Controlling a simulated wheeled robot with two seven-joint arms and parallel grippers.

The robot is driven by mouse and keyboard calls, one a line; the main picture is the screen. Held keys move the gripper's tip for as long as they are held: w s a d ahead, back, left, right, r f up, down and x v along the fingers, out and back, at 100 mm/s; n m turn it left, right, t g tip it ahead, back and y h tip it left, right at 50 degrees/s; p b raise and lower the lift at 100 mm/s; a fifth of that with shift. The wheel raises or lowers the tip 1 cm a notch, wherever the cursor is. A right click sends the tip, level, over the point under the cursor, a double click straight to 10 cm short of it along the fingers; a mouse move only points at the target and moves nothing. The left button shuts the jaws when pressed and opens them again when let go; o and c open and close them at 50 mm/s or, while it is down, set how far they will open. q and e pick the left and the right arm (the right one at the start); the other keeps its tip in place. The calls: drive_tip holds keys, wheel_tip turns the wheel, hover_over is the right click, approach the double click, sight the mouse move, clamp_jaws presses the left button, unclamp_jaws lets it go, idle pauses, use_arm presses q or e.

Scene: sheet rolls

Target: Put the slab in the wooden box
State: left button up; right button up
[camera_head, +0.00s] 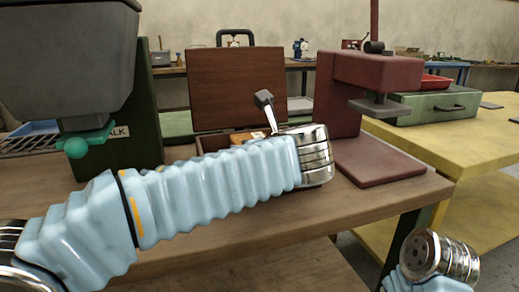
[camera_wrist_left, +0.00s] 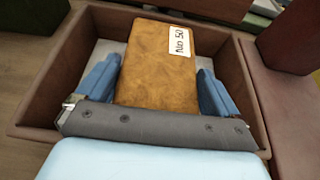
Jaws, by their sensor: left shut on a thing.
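The slab (camera_wrist_left: 160,65) is an orange-brown block with a white "No 50" label. In the left wrist view my left gripper (camera_wrist_left: 157,85) is shut on it, a blue finger at each side. The slab lies within the outline of the wooden box (camera_wrist_left: 245,80); I cannot tell whether it touches the floor. In the head view the box's raised lid (camera_head: 236,88) stands behind, and a bit of the slab (camera_head: 248,136) shows. My left arm hides most of the box and the left gripper there. My right arm's metal wrist is at bottom right, with no gripper fingers in view.
A dark red press (camera_head: 365,80) stands just right of the box. A grey and green machine (camera_head: 75,70) with a teal knob stands left. A yellow table (camera_head: 470,135) with a green case (camera_head: 435,107) is at right. The bench front (camera_head: 250,228) is clear.

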use_arm(q)
drive_tip(key=shift+f, duration=0.65)
drive_tip(key=o, duration=1)
drive_tip(key=shift+f, duration=0.15)
drive_tip(key=shift+r, duration=0.2)
drive_tip(key=r+p+v, duration=0.1)
drive_tip(key=v, duration=1.1)
drive_tip(key=shift+r, duration=0.35)
